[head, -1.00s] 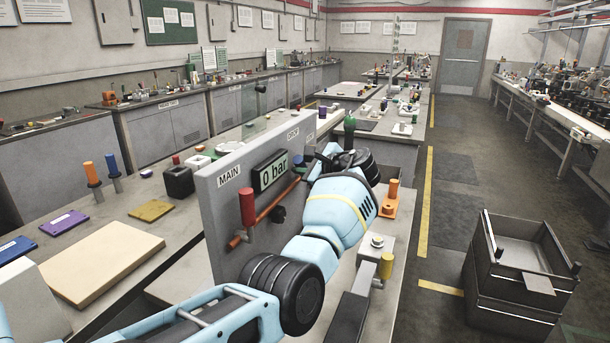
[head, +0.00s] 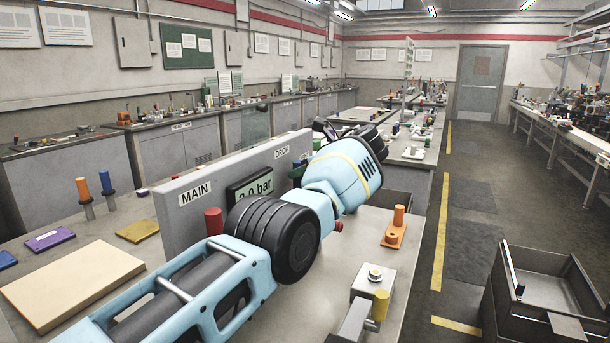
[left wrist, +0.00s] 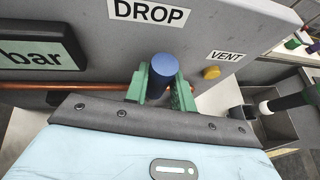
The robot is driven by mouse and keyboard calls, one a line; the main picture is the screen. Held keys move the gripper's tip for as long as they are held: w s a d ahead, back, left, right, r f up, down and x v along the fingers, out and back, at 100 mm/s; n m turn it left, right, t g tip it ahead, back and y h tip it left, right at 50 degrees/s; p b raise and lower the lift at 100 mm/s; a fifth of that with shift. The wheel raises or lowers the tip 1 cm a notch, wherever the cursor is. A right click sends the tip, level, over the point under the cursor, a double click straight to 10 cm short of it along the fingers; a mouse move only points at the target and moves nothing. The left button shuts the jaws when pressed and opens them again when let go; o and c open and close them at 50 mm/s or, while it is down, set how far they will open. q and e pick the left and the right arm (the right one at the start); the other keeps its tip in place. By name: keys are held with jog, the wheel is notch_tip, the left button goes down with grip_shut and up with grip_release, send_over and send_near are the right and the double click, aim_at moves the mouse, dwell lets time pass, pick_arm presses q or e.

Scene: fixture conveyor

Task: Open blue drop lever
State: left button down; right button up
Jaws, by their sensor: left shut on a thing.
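The blue drop lever (left wrist: 164,70) stands below the DROP label (left wrist: 149,12) on the grey panel in the left wrist view. My left gripper (left wrist: 162,84) is shut on it, with one green finger on each side of its blue cap. In the head view my left arm and wrist hide the lever; only a bit of green from my left gripper (head: 298,172) shows beside the panel. The pressure display (head: 250,190) is partly covered by my arm and seems to read 2.0 bar. My right gripper is not in view.
A red-capped lever (head: 214,221) stands under the MAIN label, close to my forearm. A yellow knob (left wrist: 212,73) sits under the VENT label. An orange fixture (head: 395,234) and a yellow-capped block (head: 380,304) stand on the bench at the right. Dark bins (head: 535,285) are on the floor.

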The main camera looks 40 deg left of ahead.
pick_arm(q)
jog(key=shift+w, duration=0.15)
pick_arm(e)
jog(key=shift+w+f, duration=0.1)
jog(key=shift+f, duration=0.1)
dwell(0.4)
pick_arm(q)
jog(key=c, duration=1.2)
grip_release()
jog(key=shift+o, duration=0.2)
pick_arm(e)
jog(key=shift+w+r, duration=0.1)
